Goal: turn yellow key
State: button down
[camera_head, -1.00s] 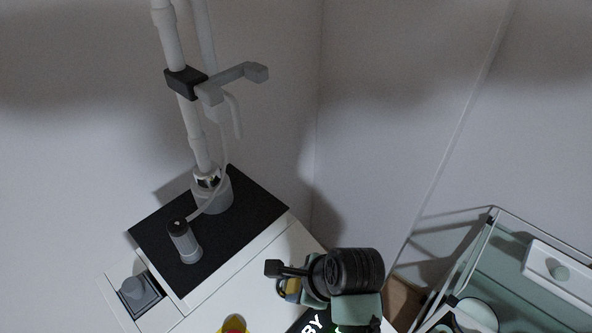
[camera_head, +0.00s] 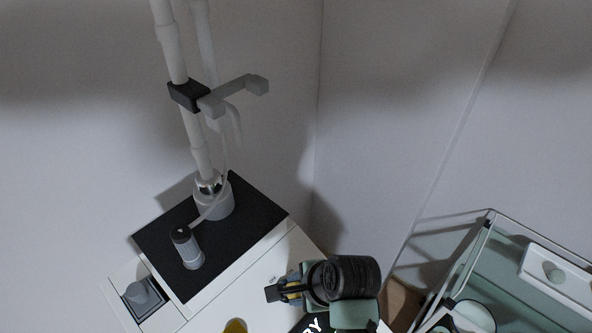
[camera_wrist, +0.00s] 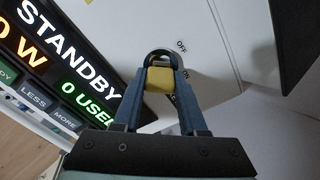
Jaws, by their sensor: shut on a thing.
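The yellow key (camera_wrist: 160,77) shows in the wrist view, on a white panel with the printed word OFF beside it. My gripper (camera_wrist: 160,66) has its two blue-grey fingers on either side of the key and is shut on it. Part of the lettering near the key is hidden by the fingers. In the head view my gripper (camera_head: 280,291) is at the lower middle, over the white cabinet top. A little yellow shows between its fingers there, and the key is mostly hidden.
A lit display (camera_wrist: 65,50) reading STANDBY stands left of the key. A black mat (camera_head: 250,205) bears a grey pole base and a grey cylinder. A yellow object (camera_head: 235,326) sits at the bottom edge. A glass-sided trolley (camera_head: 500,270) stands at the right.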

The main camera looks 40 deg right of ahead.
jog(key=shift+n, duration=1)
jog(key=shift+p, duration=0.35)
jog(key=shift+w+n+p, duration=0.1)
jog(key=shift+n+p, duration=0.35)
jog(key=shift+n, duration=0.95)
jog(key=shift+r+n+p, duration=0.1)
jog(key=shift+n+p, duration=0.25)
jog(key=shift+n, duration=0.35)
jog(key=c, duration=0.9)
grip_release()
jog(key=shift+n, duration=0.3)
jog(key=o, duration=0.5)
